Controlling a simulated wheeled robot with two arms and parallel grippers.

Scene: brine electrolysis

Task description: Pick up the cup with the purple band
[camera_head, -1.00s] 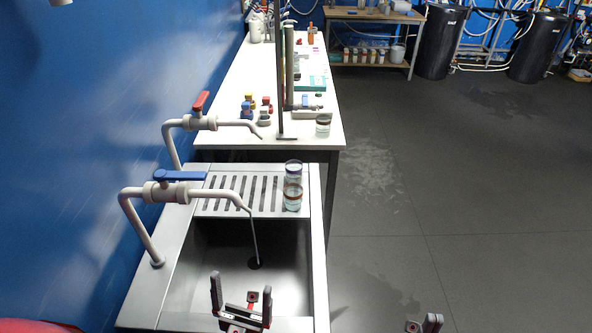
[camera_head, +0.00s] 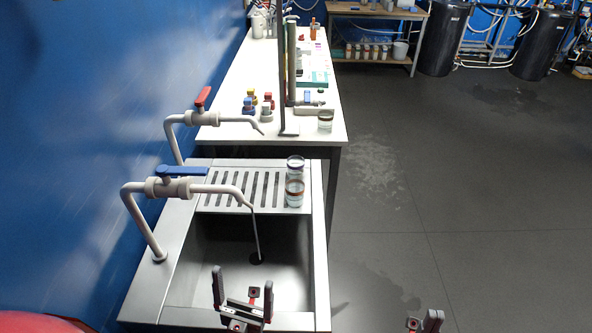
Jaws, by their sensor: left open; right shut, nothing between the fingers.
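Two clear cups stand close together on the slotted drainboard beside the sink. The rear cup (camera_head: 295,166) has a dark band that looks purplish. The front cup (camera_head: 294,194) has a brownish band and partly hides the rear one. A third clear cup (camera_head: 325,122) with a brownish rim stands on the white bench behind. My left gripper (camera_head: 243,284) is open and empty over the sink's front edge, well short of the cups. My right gripper (camera_head: 424,321) is at the bottom edge, right of the sink, shut and empty, and partly cut off by the frame.
The sink (camera_head: 225,250) has a blue-handled tap (camera_head: 175,187) whose spout reaches over the basin. A red-handled tap (camera_head: 200,119) stands behind. The white bench (camera_head: 228,95) holds a tall stand (camera_head: 283,75) and small coloured bottles (camera_head: 249,106). The floor at right is clear.

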